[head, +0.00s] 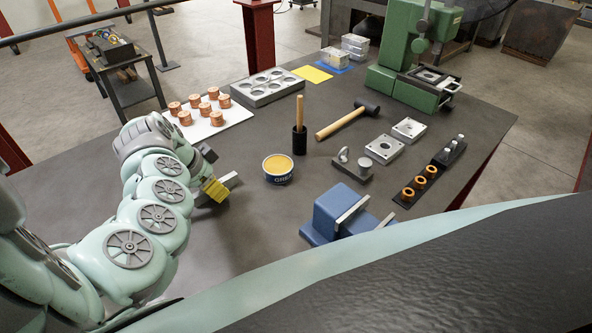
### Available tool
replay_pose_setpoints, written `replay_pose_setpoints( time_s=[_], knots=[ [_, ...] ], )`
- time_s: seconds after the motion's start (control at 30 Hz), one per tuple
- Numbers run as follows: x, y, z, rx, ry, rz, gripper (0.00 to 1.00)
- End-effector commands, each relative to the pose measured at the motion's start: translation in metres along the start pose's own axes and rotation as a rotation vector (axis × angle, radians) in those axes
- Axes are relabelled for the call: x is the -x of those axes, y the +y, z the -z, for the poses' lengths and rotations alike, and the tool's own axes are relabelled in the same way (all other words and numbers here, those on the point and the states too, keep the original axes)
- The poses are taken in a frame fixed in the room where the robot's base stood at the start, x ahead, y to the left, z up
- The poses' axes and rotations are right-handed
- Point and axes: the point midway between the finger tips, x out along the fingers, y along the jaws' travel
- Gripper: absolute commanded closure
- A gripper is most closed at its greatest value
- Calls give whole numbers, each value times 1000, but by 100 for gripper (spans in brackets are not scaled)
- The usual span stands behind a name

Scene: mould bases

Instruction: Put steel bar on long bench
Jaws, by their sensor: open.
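A light grey bar (230,182), which looks like the steel bar, lies on the dark bench top (270,220), left of the blue-and-white grease tub. My gripper (212,180) is at the bar's left end, open, with a yellow part showing against the bar. My arm comes from the lower left and hides part of the gripper and the bar's left end. I cannot tell whether the fingers are around the bar or only beside it. The dark bench top fills most of the view; I cannot tell whether it is the long bench.
Copper pieces on a white board (236,112) lie behind. A blue block (335,215) sits in front right. A small side table (128,92) stands at upper left.

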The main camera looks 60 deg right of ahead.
Motion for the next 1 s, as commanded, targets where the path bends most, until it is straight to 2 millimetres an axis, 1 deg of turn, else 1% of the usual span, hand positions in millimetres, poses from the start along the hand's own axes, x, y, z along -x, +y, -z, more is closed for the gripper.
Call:
replay_pose_setpoints(
  time_s=[0.23, 0.37, 0.77, 1.0],
  knots=[
    [6, 0, 2, -1, 0, 1, 66],
    [15, -1, 2, -2, 0, 4, 66],
    [60, 0, 2, -3, 0, 2, 66],
    [97, 0, 4, -4, 2, 1, 66]
  ],
)
